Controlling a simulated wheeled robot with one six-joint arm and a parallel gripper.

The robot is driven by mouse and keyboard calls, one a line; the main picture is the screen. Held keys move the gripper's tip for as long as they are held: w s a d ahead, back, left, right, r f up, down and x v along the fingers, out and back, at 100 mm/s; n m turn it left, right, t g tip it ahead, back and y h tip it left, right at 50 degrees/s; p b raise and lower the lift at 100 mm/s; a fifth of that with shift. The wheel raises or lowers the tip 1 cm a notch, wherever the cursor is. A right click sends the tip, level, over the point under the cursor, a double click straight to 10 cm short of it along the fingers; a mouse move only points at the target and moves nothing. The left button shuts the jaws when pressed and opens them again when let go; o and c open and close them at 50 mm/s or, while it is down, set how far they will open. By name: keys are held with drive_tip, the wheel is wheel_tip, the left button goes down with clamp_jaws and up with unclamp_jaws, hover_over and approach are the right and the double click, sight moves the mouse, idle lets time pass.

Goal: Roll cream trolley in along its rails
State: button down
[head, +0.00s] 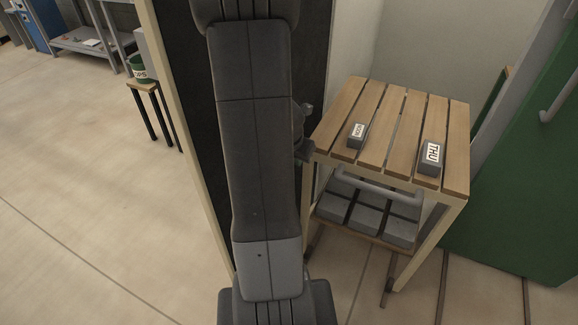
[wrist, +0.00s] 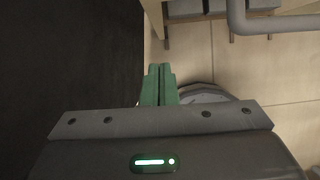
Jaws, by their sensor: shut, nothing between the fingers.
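The cream trolley (head: 430,243) stands at the right in the head view, with a slatted wooden top and a cream frame. A grey bar handle (head: 375,188) crosses its front below the top; the bar also shows at the upper right in the wrist view (wrist: 270,24). Dark rails (head: 441,290) run along the floor from beneath the trolley toward the front. My gripper (wrist: 158,70) has green fingers pressed together, empty, below and left of the handle in the wrist view and apart from it.
Grey bricks (head: 366,217) sit on the trolley's lower shelf. Two labelled blocks lie on top, one reading THU (head: 430,157). A dark panel (wrist: 65,60) stands close left of my gripper; a green door (head: 520,215) stands right. The left floor is open.

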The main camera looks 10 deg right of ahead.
drive_tip(key=w+d+f+b, duration=0.3)
drive_tip(key=w+f, duration=0.3)
drive_tip(key=f, duration=0.3)
drive_tip(key=shift+w+d+f+b, duration=0.25)
drive_tip(key=shift+w+d+b, duration=0.15)
